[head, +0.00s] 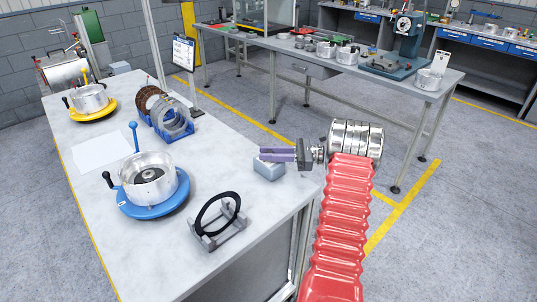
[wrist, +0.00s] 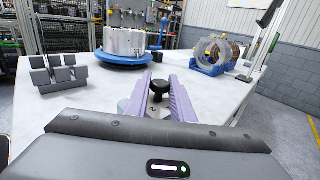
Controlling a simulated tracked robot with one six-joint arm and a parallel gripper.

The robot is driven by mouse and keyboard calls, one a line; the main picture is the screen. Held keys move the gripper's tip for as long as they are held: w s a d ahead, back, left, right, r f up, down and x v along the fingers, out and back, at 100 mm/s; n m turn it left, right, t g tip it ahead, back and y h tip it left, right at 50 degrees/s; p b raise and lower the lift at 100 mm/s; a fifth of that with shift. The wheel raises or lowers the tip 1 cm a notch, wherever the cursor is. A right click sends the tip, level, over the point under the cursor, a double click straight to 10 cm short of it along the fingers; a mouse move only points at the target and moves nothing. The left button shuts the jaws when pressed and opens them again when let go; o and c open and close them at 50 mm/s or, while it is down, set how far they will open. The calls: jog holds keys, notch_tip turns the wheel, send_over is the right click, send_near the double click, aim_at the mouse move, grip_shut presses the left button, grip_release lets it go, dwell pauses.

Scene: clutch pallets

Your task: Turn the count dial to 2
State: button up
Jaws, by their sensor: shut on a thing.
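A small grey box (head: 269,171) sits near the right edge of the pale bench, below my gripper. In the wrist view a black knob (wrist: 159,87), which looks like the count dial, stands between my two purple fingers. My gripper (head: 262,155) is shut on this knob; it also shows in the wrist view (wrist: 160,80). The fingers lie on either side of the knob. The fingers hide the knob in the head view.
A silver pot on a blue round base (head: 152,203) stands to the left. A grey stand (head: 222,236) holds a black ring at the front. A blue rack (head: 178,132) holds metal rings behind. A yellow-based pot (head: 92,113) stands at the far end. A white sheet (head: 101,151) lies flat.

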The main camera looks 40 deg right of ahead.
grip_shut()
jog(key=shift+m+t+h, duration=0.7)
jog(key=shift+t+h, duration=0.1)
jog(key=m+t+h, duration=0.1)
jog(key=m+h, duration=0.1)
jog(key=h, duration=0.1)
jog(key=m+t+h, duration=0.2)
jog(key=m+h, duration=0.1)
jog(key=h, duration=0.1)
jog(key=shift+t, duration=0.3)
jog(key=m+h, duration=0.2)
jog(key=h, duration=0.2)
jog(key=m+h, duration=0.3)
jog(key=h, duration=0.1)
jog(key=shift+a, duration=0.1)
jog(key=shift+m+g+h, duration=0.4)
jog(key=shift+m+h, duration=0.9)
jog(key=shift+h, duration=0.5)
jog(key=shift+m+h, duration=0.3)
jog(key=shift+h, duration=0.1)
